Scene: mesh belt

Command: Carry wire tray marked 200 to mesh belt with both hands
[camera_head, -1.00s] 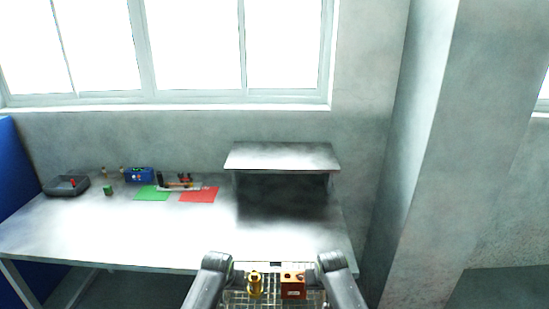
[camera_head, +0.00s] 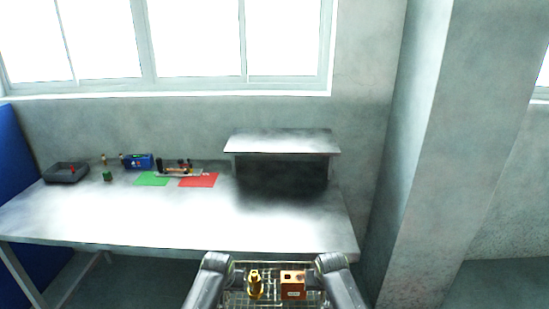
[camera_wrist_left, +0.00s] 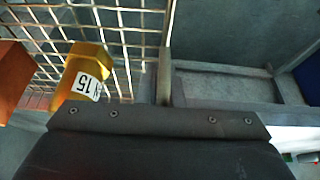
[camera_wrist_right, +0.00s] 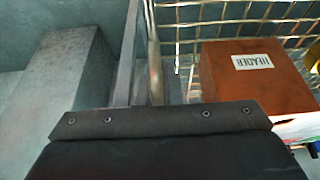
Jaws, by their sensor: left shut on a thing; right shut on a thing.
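The wire tray (camera_head: 238,300) is a mesh basket at the bottom centre of the head view, in front of the table. My left gripper (camera_head: 239,273) is shut on its left side and my right gripper (camera_head: 313,275) on its right side. The mesh also shows in the left wrist view (camera_wrist_left: 130,18) and right wrist view (camera_wrist_right: 200,13). In the tray are a brass fitting (camera_head: 255,284) and a copper-coloured block (camera_head: 293,285); the block's label reads HEADER in the right wrist view (camera_wrist_right: 255,80). I cannot read a 200 mark or make out the mesh belt.
A grey table (camera_head: 170,222) stands ahead, its front bare. A raised shelf (camera_head: 282,141) over a dark opening (camera_head: 282,174) stands at its right. Green (camera_head: 152,179) and red (camera_head: 199,180) sheets, a dark bin (camera_head: 66,173) and a blue box (camera_head: 138,161) lie at the left. A pillar (camera_head: 440,150) rises at right.

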